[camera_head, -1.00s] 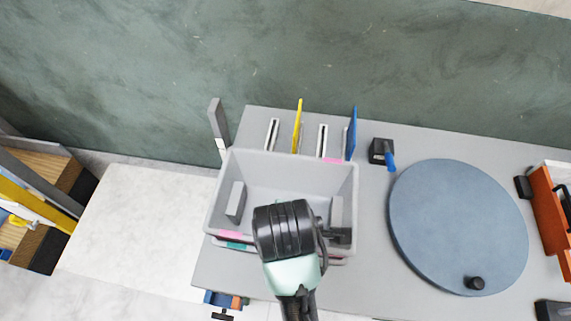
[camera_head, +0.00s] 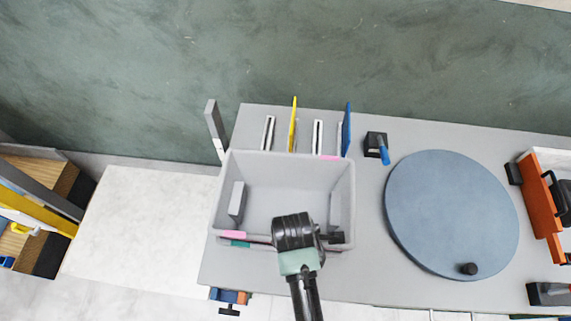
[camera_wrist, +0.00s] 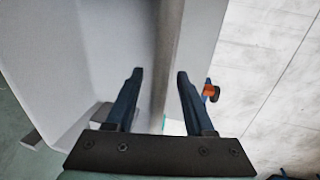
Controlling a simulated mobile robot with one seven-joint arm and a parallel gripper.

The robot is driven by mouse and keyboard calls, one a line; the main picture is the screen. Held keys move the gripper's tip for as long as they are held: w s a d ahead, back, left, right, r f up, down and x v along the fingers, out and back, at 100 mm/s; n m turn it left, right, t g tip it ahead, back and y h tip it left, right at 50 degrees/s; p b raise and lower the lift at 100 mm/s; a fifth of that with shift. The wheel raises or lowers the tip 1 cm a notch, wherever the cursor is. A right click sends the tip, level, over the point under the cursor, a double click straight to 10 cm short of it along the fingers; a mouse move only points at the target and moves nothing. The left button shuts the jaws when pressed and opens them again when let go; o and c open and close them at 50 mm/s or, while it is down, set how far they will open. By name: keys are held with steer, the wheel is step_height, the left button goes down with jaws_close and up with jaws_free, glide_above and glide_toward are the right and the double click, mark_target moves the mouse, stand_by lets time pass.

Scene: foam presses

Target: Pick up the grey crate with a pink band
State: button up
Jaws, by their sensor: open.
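The grey crate with a pink band (camera_head: 283,172) stands on the grey table; pink patches show on its front and back rims. It appears stacked on another crate, whose teal band (camera_head: 241,244) shows just below the front rim. My gripper (camera_wrist: 160,74) is open, with one finger on each side of a grey crate wall (camera_wrist: 169,45) in the wrist view. The wall lies between the fingers with gaps showing. In the head view my wrist covers part of the crate's front rim and hides the fingertips.
Upright grey, yellow (camera_head: 293,124) and blue (camera_head: 347,130) panels stand behind the crate. A small black block with a blue handle (camera_head: 376,147) and a round blue-grey disc (camera_head: 450,214) are to the right. An orange-fronted bin (camera_head: 541,205) is at far right. Pale floor lies left.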

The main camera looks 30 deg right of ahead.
steer(key=shift+w+d+f, duration=0.1)
steer(key=shift+w+f, duration=0.05)
steer(key=shift+f, duration=0.5)
steer(key=shift+w+d+f, duration=0.1)
steer(key=shift+f, duration=0.55)
jaws_close()
